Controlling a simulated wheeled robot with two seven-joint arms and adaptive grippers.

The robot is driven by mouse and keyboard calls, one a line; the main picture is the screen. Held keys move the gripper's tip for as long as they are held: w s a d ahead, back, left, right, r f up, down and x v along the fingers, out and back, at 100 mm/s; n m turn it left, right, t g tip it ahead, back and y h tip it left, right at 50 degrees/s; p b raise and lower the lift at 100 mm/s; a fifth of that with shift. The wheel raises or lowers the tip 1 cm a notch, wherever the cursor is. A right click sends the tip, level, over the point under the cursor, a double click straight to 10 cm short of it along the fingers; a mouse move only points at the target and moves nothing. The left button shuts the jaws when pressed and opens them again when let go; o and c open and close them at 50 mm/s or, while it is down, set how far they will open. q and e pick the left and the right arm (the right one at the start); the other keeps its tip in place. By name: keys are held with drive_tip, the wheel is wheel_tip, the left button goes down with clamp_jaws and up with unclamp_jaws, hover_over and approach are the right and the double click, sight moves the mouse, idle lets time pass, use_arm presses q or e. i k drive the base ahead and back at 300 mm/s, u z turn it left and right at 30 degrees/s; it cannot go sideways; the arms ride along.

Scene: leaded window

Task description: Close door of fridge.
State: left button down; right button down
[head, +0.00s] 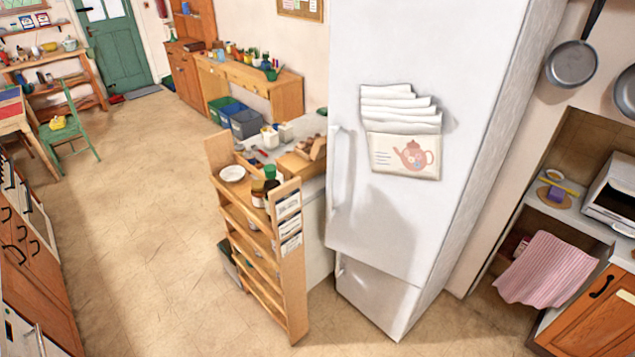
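A tall white fridge (400,226) stands right of the middle in the head view, its top cut off by the frame. Its large upper door (340,60) faces me, with a vertical handle (338,180) on the left edge. A smaller lower door (375,295) sits below it with its own handle at the left. No open gap or fridge interior shows; whether a door stands slightly ajar I cannot tell. A letter holder with a teapot picture (405,155) hangs on the upper door. Neither of my grippers is in view.
A narrow wooden shelf rack (298,275) with jars stands just left of the fridge, close to its handle side. A counter with an oven and a pink striped cloth (545,268) is at the right. Open tiled floor (150,240) lies at the left.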

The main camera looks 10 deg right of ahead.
sight(458, 54)
drive_tip(key=i, duration=0.95)
drive_tip(key=z, duration=0.1)
